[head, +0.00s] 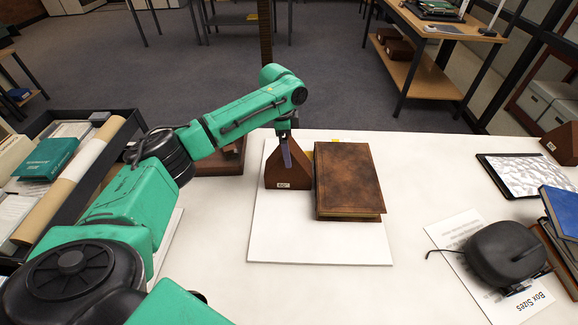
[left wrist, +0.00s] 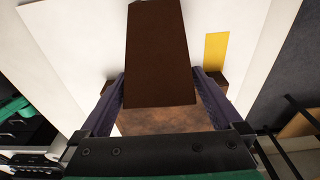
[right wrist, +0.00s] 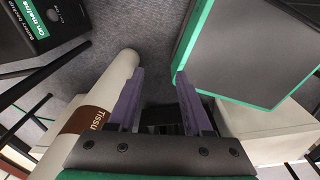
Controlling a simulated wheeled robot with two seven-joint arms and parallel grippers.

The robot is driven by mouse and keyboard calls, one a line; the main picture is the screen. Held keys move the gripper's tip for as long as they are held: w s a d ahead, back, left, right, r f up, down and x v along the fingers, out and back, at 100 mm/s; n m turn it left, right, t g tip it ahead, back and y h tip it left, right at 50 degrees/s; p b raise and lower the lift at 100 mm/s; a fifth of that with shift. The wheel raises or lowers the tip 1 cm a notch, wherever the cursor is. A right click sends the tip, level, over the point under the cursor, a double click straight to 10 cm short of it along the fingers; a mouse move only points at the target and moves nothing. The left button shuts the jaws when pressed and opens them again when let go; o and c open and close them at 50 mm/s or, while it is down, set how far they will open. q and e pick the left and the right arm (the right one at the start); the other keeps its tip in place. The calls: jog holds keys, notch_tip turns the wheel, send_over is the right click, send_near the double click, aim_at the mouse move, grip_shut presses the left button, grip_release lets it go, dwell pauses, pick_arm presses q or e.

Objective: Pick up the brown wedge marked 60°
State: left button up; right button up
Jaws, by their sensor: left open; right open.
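A brown wedge (head: 287,178) stands on a white board left of a brown leather book; its small white label is too small to read. In the left wrist view a dark brown face of the wedge (left wrist: 160,55) fills the middle. My left gripper (head: 286,152) is over the wedge's top, pointing down. Its purple fingers (left wrist: 160,98) are open, one on each side of the wedge; I cannot tell whether they touch it. My right gripper (right wrist: 158,100) is open with nothing between its fingers; it is outside the head view.
The book (head: 347,180) lies close beside the wedge. Another labelled brown wedge (head: 562,143) stands at the right table edge. A black device (head: 505,252) and a framed tablet (head: 528,175) lie at right. A pale roll (right wrist: 105,100) and a green-edged grey panel (right wrist: 250,50) flank my right gripper.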

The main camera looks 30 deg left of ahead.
pick_arm(q)
notch_tip(320, 180, down, 4)
jog(key=shift+f+p, duration=0.1)
jog(key=shift+p, duration=0.25)
jog(key=c, duration=1.1)
pick_arm(e)
jog(key=shift+w+a+r, duration=0.3)
jog(key=shift+w+r, duration=0.25)
jog(key=shift+w, duration=0.1)
